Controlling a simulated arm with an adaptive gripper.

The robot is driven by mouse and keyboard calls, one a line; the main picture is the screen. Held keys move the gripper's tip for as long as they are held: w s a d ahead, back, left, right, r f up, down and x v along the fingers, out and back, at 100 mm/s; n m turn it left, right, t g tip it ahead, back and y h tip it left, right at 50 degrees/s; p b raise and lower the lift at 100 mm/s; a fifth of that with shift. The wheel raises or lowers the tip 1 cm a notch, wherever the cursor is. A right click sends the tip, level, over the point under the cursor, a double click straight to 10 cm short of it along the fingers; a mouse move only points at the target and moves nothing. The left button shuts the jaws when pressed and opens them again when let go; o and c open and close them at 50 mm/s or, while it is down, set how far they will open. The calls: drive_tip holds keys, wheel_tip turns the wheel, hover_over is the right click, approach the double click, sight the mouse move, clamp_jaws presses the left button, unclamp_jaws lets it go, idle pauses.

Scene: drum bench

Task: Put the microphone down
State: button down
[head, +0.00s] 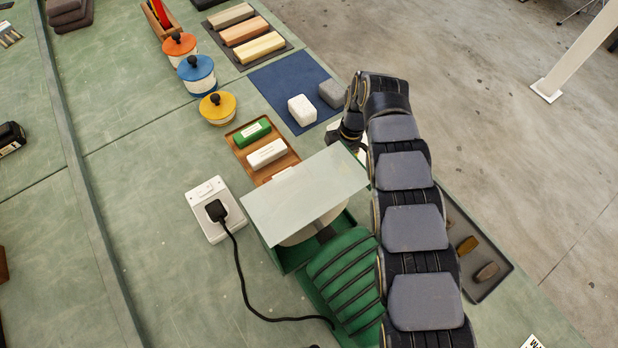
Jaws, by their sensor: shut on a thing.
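I cannot make out a microphone in this view. My arm rises along the right side of the bench and bends over at the top. My gripper (350,128) hangs below that bend, beside the grey block and behind the pale panel's upper right corner. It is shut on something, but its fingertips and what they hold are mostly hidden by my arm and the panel. Small white patches show beside the gripper, and I cannot tell what they belong to.
A pale flat panel (300,190) stands over a green machine (345,270). A wooden tray (240,150) holds green and white blocks. A blue mat (275,88) carries white (302,109) and grey (332,93) blocks. A socket box (205,190) has a black cable.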

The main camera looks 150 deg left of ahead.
drive_tip(key=shift+f, duration=3.3)
drive_tip(key=shift+f, duration=0.2)
drive_tip(key=c, duration=0.8)
unclamp_jaws()
drive_tip(key=shift+r, duration=0.1)
drive_tip(key=r, duration=0.3)
drive_tip(key=a+r, duration=0.1)
drive_tip(key=r, duration=0.7)
drive_tip(key=shift+w+a+r, duration=0.1)
drive_tip(key=shift+w+a, duration=0.1)
drive_tip(key=shift+a, duration=0.05)
drive_tip(key=shift+o, duration=1.1)
drive_tip(key=shift+r, duration=0.45)
